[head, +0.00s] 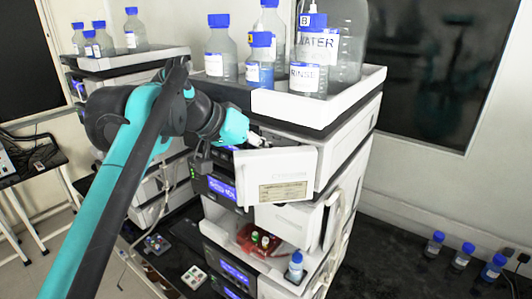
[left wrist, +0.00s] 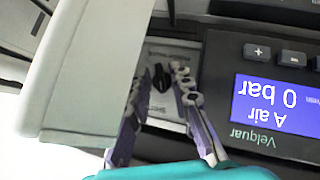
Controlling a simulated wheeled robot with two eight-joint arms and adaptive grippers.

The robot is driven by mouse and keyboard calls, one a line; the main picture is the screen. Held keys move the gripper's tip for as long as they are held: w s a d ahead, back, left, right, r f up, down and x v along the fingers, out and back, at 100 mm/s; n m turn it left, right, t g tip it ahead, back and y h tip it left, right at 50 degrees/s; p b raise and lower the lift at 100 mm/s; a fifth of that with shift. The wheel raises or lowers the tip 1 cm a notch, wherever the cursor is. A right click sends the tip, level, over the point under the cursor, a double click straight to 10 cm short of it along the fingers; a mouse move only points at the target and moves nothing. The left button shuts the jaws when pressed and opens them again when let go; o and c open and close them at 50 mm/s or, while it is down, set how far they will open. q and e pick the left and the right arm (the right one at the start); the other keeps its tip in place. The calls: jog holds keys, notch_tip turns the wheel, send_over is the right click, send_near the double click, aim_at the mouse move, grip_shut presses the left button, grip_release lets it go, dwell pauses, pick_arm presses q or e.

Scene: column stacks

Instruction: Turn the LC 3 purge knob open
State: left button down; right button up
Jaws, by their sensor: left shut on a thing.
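The black purge knob (left wrist: 159,79) sits on a pale panel beside the pump's blue display (left wrist: 276,104), which reads "A air 0 bar" upside down in the left wrist view. My left gripper (left wrist: 158,86) has one finger on each side of the knob and is shut on it. In the head view my left gripper (head: 257,141) reaches in behind the open white door (head: 275,176) of the upper module in the stack. The knob is hidden there. I cannot read a label that says which stack this is. My right gripper is not in view.
A white tray (head: 345,88) with several blue-capped bottles tops this stack, close above my left gripper. The open door stands just right of it. Another stack (head: 125,62) with bottles is at the left. Several small bottles (head: 460,256) stand on the dark bench at the right.

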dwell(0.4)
pick_arm(q)
jog(key=shift+w+a+f+n+g+h+b, duration=0.15)
jog(key=shift+n+g+h+b, duration=0.3)
jog(key=shift+n+h, duration=0.9)
jog(key=shift+a+f+n+g+h+b, duration=0.1)
jog(key=shift+f+n+g+h+b, duration=0.25)
jog(key=shift+n+h, duration=1.05)
jog(key=shift+w+a+f+n+g+h+b, duration=0.1)
jog(key=shift+n+g+h+b, duration=0.55)
jog(key=shift+h, duration=1.3)
jog(key=c, duration=1.7)
grip_release()
jog(key=shift+w+d, duration=0.1)
